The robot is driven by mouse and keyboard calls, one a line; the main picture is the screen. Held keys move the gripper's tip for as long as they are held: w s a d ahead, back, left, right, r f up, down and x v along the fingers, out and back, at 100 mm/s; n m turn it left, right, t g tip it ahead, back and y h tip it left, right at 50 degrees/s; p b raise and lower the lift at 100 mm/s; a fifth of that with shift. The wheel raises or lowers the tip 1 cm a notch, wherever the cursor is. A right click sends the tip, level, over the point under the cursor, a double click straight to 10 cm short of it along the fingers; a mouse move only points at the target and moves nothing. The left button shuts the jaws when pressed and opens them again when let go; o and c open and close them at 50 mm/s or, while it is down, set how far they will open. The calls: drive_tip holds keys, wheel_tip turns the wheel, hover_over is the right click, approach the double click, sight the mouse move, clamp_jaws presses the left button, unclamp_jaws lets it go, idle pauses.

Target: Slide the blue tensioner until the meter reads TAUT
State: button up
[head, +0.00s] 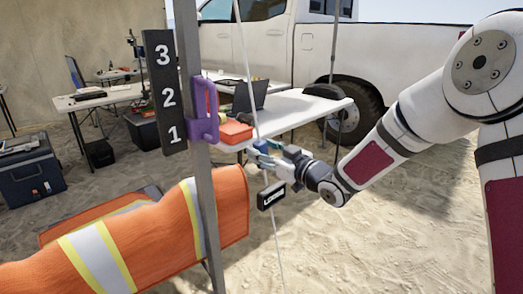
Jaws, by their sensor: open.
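The blue tensioner (261,146) is a small blue piece by the thin pale line (244,75), just beyond my gripper's tips. My gripper (268,159) is open and reaches in from the right, with its fingers close to the tensioner. I cannot tell whether the tensioner sits between the fingers or whether they touch it. The small black meter (271,196) hangs on the line just below my gripper. Its white lettering is small and looks like LOOSE.
A grey pole (205,190) stands left of the line, with a purple bracket (204,111) and a black panel numbered 1 to 3 (164,92). An orange vest (130,240) is at lower left. A white table (290,112) and a truck (390,45) stand behind. Open sand lies at lower right.

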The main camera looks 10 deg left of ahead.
sight(260, 140)
drive_tip(key=shift+w+a, duration=0.35)
drive_tip(key=shift+a, duration=0.1)
clamp_jaws()
drive_tip(key=shift+s+a+r+p, duration=0.15)
drive_tip(key=shift+r+p, duration=0.1)
drive_tip(key=shift+r, duration=0.5)
drive_tip(key=shift+s+a+r+p, duration=0.1)
drive_tip(key=shift+r+p, duration=0.15)
drive_tip(key=shift+r, duration=0.5)
drive_tip(key=shift+f, duration=0.1)
unclamp_jaws()
drive_tip(key=shift+d, duration=0.1)
drive_tip(key=v, duration=1.2)
